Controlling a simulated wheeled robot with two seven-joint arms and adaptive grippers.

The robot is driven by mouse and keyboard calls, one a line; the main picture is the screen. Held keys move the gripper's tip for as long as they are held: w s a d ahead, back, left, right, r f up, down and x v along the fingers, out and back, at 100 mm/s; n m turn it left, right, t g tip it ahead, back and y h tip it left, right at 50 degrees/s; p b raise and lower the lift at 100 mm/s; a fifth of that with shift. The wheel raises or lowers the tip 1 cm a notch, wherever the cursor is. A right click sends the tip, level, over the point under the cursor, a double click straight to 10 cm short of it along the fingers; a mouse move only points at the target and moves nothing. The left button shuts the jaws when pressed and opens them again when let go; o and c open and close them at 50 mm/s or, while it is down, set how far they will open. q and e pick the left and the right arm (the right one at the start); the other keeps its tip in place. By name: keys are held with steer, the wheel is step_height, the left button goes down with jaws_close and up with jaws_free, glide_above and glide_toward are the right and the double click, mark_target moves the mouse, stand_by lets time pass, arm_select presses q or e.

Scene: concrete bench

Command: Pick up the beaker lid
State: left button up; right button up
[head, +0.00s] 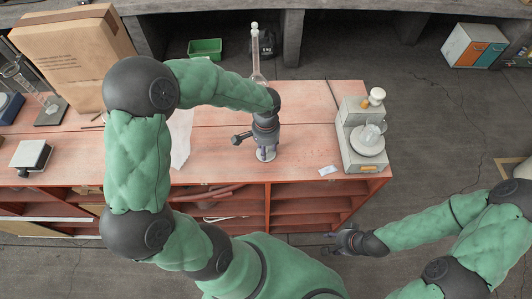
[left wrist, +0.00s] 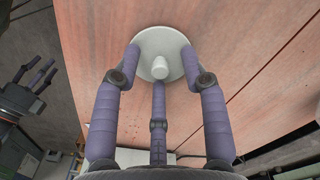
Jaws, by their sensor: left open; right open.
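The beaker lid (left wrist: 160,40) is a pale round disc with a small knob at its centre, lying flat on the reddish bench top. In the head view the lid (head: 267,157) is mostly hidden under my left gripper (head: 266,150). In the left wrist view my left gripper (left wrist: 160,62) is open above the lid, its fingers spread around the knob and over the disc; whether they touch it I cannot tell. My right gripper (head: 335,243) is open and empty, low in front of the bench; its fingers also show in the left wrist view (left wrist: 38,76).
A tall flask (head: 255,58) stands behind the left gripper. A grey-green device with glassware (head: 360,155) stands at the bench's right end, a small white label (head: 328,170) beside it. A cardboard box (head: 72,62) and a small white-topped device (head: 30,155) are at left. Bench near the gripper is clear.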

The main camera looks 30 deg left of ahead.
arm_select(q)
steer(key=shift+r, duration=0.1)
jaws_close()
steer(key=shift+r, duration=0.8)
steer(key=w+d+r+p, duration=0.3)
steer(key=d+r, duration=0.3)
steer(key=r, duration=0.1)
steer(key=w+d+r+p, duration=0.3)
steer(key=d+r, duration=0.3)
steer(key=r, duration=0.1)
steer(key=shift+w+r, duration=0.2)
steer(key=shift+w, duration=0.15)
steer(key=shift+d, duration=0.1)
